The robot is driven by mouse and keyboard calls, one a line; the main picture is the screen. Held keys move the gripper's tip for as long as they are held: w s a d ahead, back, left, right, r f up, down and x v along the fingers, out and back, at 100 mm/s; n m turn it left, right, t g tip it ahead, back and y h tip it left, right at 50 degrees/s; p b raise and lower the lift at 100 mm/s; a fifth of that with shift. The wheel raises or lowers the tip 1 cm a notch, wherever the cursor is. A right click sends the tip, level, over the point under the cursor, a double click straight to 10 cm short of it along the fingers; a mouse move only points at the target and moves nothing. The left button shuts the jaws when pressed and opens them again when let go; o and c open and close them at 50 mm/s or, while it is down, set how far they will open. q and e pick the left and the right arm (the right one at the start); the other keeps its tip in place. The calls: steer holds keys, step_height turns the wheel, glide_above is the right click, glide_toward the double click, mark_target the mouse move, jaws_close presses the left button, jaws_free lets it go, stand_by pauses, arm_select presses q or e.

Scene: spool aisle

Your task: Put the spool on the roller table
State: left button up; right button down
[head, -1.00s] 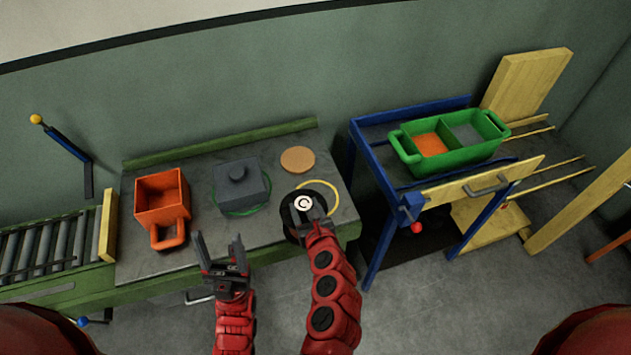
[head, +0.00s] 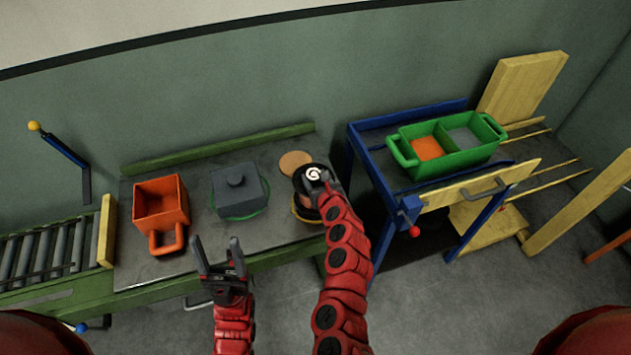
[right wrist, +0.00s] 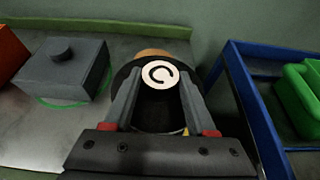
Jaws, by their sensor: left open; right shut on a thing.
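The spool (head: 306,189) has black flanges, a copper-brown winding and a white label with a dark C on top. It is at the right end of the grey bench, over the yellow ring and near the tan disc. My right gripper (head: 323,183) is shut on the spool. In the right wrist view the two fingers flank the label of the spool (right wrist: 157,82). I cannot tell whether the spool touches the bench. The roller table (head: 45,250) is at the far left, with grey rollers and a yellow end board. My left gripper (head: 218,262) is open and empty in front of the bench.
On the bench (head: 270,226) stand an orange bin (head: 160,208) and a grey lidded block (head: 238,190) between roller table and spool. A tan disc (head: 295,162) lies behind the spool. A blue-framed table (head: 362,150) with a green two-part tray (head: 455,160) stands right.

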step_height(320, 180, down, 2)
steer(key=shift+d, duration=0.1)
steer(key=shift+f, duration=0.1)
steer(key=shift+f, duration=0.15)
steer(key=shift+c, duration=1)
jaws_free()
steer(key=shift+s, duration=0.1)
